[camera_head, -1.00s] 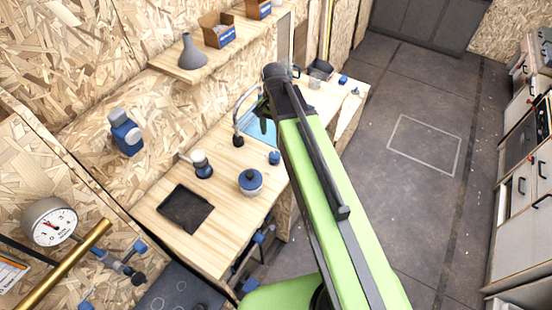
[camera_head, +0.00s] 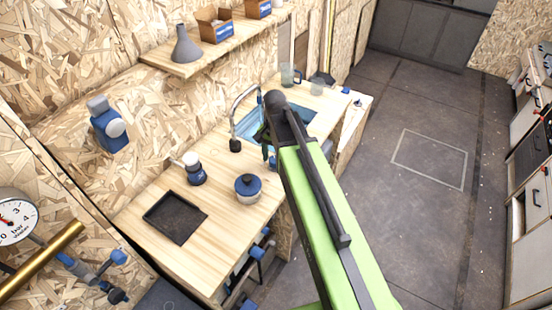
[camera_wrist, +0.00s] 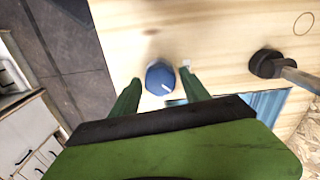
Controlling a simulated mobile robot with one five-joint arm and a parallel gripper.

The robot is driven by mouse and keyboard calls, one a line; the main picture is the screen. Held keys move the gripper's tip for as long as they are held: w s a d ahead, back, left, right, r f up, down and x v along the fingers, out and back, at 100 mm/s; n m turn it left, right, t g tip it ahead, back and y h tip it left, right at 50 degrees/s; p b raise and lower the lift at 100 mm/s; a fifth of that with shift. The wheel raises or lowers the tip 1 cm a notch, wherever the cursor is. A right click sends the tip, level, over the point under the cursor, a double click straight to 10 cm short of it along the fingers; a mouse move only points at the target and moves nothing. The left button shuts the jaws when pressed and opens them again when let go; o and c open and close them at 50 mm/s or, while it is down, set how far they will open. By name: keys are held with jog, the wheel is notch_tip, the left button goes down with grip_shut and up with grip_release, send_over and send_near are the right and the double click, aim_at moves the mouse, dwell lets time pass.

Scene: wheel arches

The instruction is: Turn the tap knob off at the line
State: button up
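The tap knob (camera_wrist: 160,78) is a blue faceted knob with a white pointer line, on the wooden counter in the wrist view. A small white mark (camera_wrist: 186,64) lies beside the right fingertip. My gripper (camera_wrist: 160,76) is open, its two green fingers apart on either side of the knob. I cannot tell whether they touch it. In the head view my gripper (camera_head: 268,150) is over the counter near the sink, and the knob is mostly hidden by it. The tap spout (camera_head: 236,115) curves over the blue sink (camera_head: 297,119).
A glass mug (camera_head: 290,76) stands beyond the sink. The floor (camera_head: 400,220) at right is clear.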

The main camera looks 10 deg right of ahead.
jog(key=c, duration=0.9)
jog(key=shift+d, duration=0.2)
jog(key=shift+c, duration=0.8)
jog(key=shift+a, duration=0.15)
jog(key=shift+n, duration=2)
jog(key=n, duration=0.4)
jog(key=shift+n, duration=0.4)
jog(key=o, duration=1.4)
jog(key=shift+c, duration=0.2)
